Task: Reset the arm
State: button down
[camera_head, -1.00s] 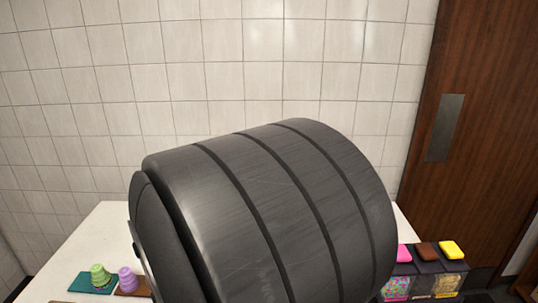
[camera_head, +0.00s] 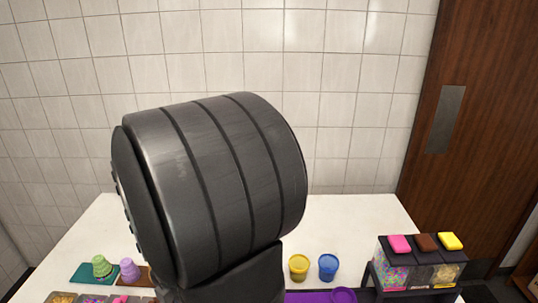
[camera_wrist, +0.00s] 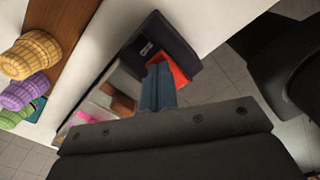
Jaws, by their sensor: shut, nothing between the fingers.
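My gripper (camera_wrist: 160,72) shows in the wrist view, its blue-grey fingers together with nothing between them. It hangs above dark and pale items, with an orange-red piece (camera_wrist: 180,74) beside the fingertips. In the head view my own dark arm link fills the middle and hides much of the table (camera_head: 350,215); the gripper itself does not show there.
A green swirl (camera_head: 102,266) and a purple swirl (camera_head: 130,269) stand at left. A yellow cup (camera_head: 299,267) and a blue cup (camera_head: 328,267) stand right of my arm. Topping dispensers (camera_head: 420,262) stand at the right edge. The back right tabletop is clear.

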jog(key=shift+r, duration=0.2)
notch_tip(320, 180, up, 6)
jog(key=shift+r, duration=0.1)
notch_tip(320, 180, down, 7)
jog(key=shift+r, duration=0.2)
jog(key=s+r+n+t, duration=0.1)
jog(key=s+r+n, duration=0.1)
jog(key=r, duration=0.9)
jog(key=s+r+n, duration=0.3)
jog(key=r, duration=0.8)
jog(key=shift+s+n+t, duration=0.3)
jog(key=shift+n+t, duration=0.1)
